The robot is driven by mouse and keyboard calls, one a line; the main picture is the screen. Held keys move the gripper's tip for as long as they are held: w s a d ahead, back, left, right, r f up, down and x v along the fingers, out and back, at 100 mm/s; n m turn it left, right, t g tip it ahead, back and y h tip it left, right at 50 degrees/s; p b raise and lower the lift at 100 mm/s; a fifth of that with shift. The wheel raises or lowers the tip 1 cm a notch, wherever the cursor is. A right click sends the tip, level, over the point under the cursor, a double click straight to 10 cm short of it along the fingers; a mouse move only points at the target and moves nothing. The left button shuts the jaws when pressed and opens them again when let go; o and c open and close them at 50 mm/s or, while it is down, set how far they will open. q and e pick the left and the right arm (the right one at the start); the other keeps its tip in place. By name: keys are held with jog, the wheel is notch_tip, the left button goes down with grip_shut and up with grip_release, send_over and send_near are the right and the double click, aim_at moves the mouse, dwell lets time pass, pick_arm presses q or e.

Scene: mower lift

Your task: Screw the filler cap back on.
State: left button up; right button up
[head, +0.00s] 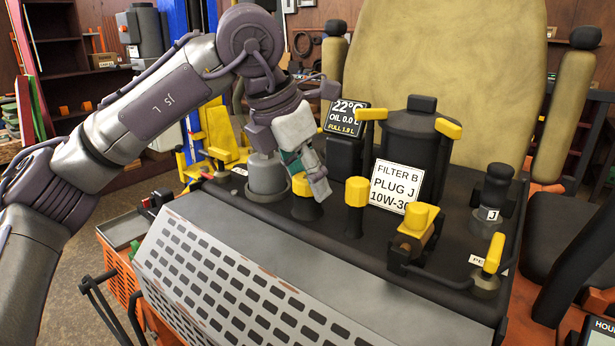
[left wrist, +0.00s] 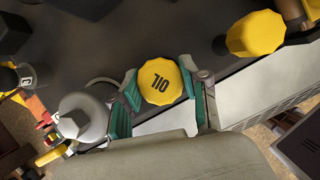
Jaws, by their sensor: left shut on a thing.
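The filler cap (head: 301,184) is yellow and sits at the top of a dark flared neck (head: 307,210) on the engine deck. In the left wrist view the cap (left wrist: 160,82) reads "OIL" and lies between the green finger pads. My left gripper (head: 307,178) is shut on the cap from above, with a finger on either side (left wrist: 162,92). One finger hides part of the cap in the head view. I cannot tell whether the cap is tight on the neck. My right gripper is not in view.
A grey cylinder (head: 267,178) stands close left of the cap. A yellow-topped post (head: 357,192) stands to its right. A display (head: 346,117) reads "OIL 0.0 L", and a white card (head: 396,186) reads "FILTER B PLUG J 10W-30". A perforated grey panel (head: 240,285) slopes down in front.

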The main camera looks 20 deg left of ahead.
pick_arm(q)
jog(key=shift+r, duration=0.2)
dwell(0.7)
jog(key=shift+f+b, duration=0.3)
jog(key=shift+f, duration=0.05)
jog(key=shift+r, duration=0.15)
jog(key=shift+r, duration=0.2)
dwell(0.4)
jog(key=o, duration=1.1)
